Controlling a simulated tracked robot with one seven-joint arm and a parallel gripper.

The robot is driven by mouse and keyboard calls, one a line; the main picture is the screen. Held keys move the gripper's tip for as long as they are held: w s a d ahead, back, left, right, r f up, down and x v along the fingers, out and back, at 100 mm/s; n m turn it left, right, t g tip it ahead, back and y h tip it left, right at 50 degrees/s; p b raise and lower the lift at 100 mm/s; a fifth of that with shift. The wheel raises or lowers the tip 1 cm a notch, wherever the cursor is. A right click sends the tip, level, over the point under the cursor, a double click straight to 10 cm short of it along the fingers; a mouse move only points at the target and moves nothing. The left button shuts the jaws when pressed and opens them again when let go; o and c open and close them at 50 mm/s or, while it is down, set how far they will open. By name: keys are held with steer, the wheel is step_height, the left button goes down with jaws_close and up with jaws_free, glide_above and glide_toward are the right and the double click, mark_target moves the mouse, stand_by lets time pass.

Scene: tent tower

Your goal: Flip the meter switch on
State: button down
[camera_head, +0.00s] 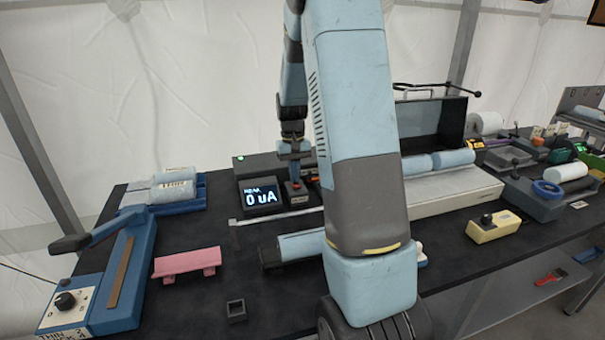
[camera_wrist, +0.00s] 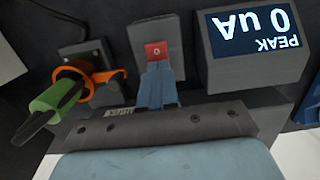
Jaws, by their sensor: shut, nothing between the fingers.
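The meter's display (camera_head: 261,197) reads "PEAK 0 uA" in the head view. It also shows upside down at the upper right of the wrist view (camera_wrist: 256,38). Beside it is a small grey block with a red switch (camera_wrist: 156,50) on its face. My gripper (camera_wrist: 158,68) is shut and empty, with its blue fingertips right at the edge of the red switch. I cannot tell whether they touch it. In the head view my gripper (camera_head: 296,178) points down over the switch block, just right of the display. The switch's tilt is unclear.
An orange piece (camera_wrist: 95,78) with a green-handled part (camera_wrist: 58,95) sits close beside the switch block. A pink stand (camera_head: 186,264), a blue lever device (camera_head: 110,285) and a small grey box (camera_head: 236,311) stand nearer. My arm hides the bench's middle.

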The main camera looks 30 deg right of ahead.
steer(key=shift+s+d+f, duration=0.25)
steer(key=shift+f, duration=0.3)
steer(key=shift+s, duration=0.55)
steer(key=shift+a, duration=0.15)
steer(key=shift+r, duration=0.25)
step_height(320, 180, up, 14)
steer(key=w, duration=0.2)
steer(key=shift+w+d+r, duration=0.15)
steer(key=shift+w+d, duration=0.05)
steer(key=shift+w, duration=0.1)
stand_by(0.6)
